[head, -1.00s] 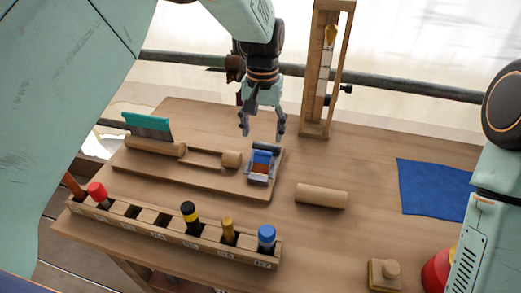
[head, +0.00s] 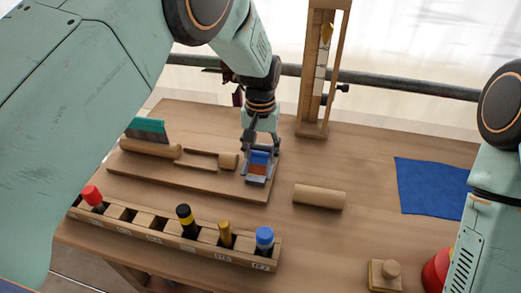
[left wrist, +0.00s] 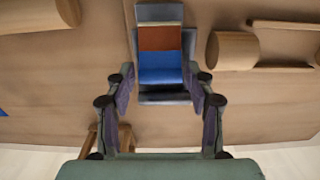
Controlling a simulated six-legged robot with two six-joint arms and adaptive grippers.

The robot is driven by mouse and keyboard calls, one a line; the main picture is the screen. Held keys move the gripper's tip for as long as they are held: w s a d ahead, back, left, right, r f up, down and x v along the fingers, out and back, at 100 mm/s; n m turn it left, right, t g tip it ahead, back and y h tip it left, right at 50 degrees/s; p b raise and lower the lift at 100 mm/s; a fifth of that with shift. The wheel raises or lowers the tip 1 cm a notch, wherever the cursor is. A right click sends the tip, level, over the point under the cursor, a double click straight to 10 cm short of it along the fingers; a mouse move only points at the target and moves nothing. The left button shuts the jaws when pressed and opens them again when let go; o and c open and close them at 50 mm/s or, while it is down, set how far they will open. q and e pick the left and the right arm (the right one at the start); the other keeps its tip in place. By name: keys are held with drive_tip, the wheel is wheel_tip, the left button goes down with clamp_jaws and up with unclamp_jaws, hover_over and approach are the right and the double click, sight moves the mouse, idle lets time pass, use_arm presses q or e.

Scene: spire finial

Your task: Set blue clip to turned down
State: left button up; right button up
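The blue clip (head: 259,158) sits in a small grey holder at the right end of a wooden board (head: 190,183). In the left wrist view the clip's blue face (left wrist: 160,67) lies beside a red-brown band, with the grey holder (left wrist: 160,12) around them. My left gripper (head: 260,150) is low over the clip, pointing down. In the left wrist view its fingers (left wrist: 160,77) are apart, one on each side of the blue part; I cannot tell whether they touch it. My right gripper is out of view.
A wooden cylinder (head: 319,196) lies right of the board. A slotted rack (head: 150,229) with coloured pegs is in front. A wooden tower (head: 312,130) stands behind, and a blue cloth (head: 430,188) lies to the right. The table between cylinder and cloth is clear.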

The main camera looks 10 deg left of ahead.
use_arm(q)
drive_tip(key=c, duration=0.8)
drive_tip(key=shift+c, duration=0.2)
